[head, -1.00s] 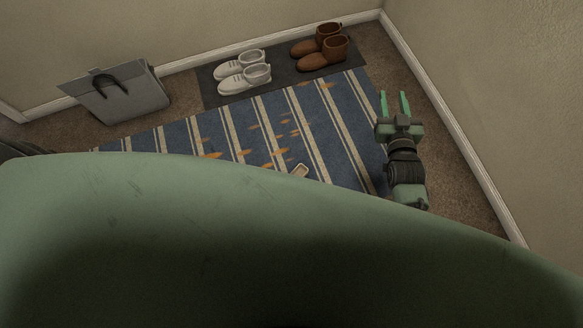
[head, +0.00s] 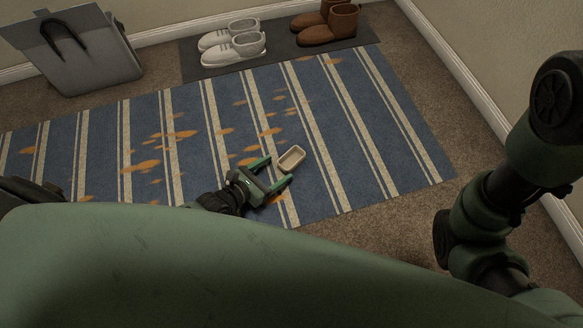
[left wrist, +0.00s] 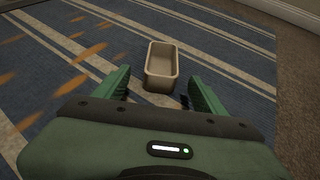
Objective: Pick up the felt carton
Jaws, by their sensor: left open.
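A small tan open-topped box (head: 292,158) with rounded corners stands on the striped rug. A grey bag-like container (head: 88,62) with a dark handle stands on the carpet at the upper left. I cannot tell from its look which of these is the felt carton. My left gripper (head: 279,169) is open and low over the rug, its fingertips close to the tan box. In the left wrist view the tan box (left wrist: 161,67) is upright just ahead of and between the open fingers (left wrist: 160,78), with nothing held. My right gripper is not in view.
The blue striped rug (head: 390,125) has orange marks. A dark mat (head: 275,45) holds white shoes (head: 233,47) and brown boots (head: 330,25) along the back wall. A wall closes the right side. The rug around the tan box is otherwise clear.

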